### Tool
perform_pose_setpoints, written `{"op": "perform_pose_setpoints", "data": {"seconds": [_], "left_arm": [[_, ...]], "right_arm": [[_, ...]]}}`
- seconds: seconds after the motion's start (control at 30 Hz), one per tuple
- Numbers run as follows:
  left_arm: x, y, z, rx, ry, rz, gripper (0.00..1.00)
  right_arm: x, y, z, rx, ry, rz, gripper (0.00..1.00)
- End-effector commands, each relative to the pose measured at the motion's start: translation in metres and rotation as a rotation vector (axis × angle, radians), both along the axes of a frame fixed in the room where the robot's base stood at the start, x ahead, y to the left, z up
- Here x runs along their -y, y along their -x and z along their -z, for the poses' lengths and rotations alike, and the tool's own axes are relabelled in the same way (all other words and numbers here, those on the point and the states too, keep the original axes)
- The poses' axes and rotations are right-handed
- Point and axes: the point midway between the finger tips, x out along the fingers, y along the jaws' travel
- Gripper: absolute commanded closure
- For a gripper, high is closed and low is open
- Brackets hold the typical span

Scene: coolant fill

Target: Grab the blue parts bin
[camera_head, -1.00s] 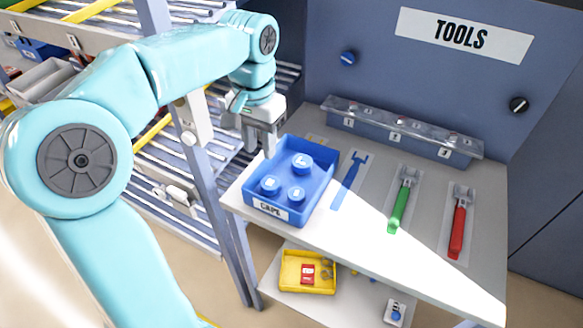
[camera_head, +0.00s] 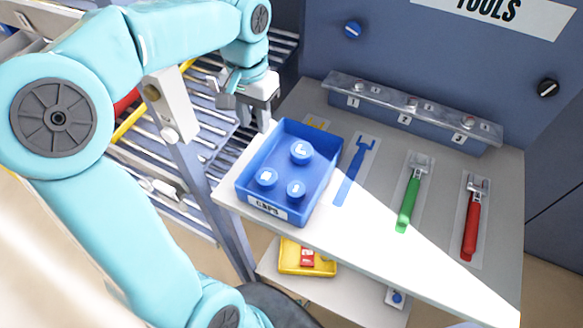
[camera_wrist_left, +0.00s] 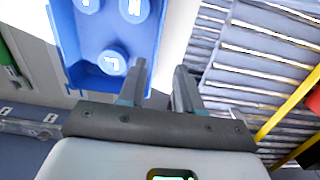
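The blue parts bin (camera_head: 318,188), labelled CAPS, sits upright at the left end of the grey worktop and holds blue round caps (camera_head: 301,152). My left gripper (camera_head: 254,118) points down at the bin's far left corner. In the left wrist view its fingers (camera_wrist_left: 160,78) are apart with nothing held. One finger overlaps the edge of the bin (camera_wrist_left: 70,38) there and the other is outside it. I cannot tell whether either finger touches the wall. My right gripper is not in view.
A clear-topped numbered rack (camera_head: 410,113) stands along the back. A yellow bin (camera_head: 290,258) is on the shelf below. A post and roller racks are at left.

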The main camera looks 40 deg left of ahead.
Motion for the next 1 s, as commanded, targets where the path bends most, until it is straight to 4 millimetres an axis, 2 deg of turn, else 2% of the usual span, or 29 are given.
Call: {"op": "perform_pose_setpoints", "data": {"seconds": [0.03, 0.2, 0.47, 0.7, 1.0], "left_arm": [[0.0, 0.002, 0.015, -0.005, 0.002, -0.001, 0.66], [0.0, 0.002, 0.048, -0.005, 0.002, -0.001, 0.66], [-0.002, -0.001, 0.069, -0.003, 0.001, 0.0, 0.66], [-0.002, -0.007, 0.106, -0.003, 0.001, -0.002, 0.66], [-0.002, -0.007, 0.113, 0.001, 0.0, -0.001, 0.66]], "right_arm": [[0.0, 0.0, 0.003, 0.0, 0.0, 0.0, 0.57], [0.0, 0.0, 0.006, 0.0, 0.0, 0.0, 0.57], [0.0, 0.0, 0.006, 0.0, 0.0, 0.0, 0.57], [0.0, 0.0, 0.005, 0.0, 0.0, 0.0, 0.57], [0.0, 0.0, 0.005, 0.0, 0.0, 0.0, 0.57]]}}
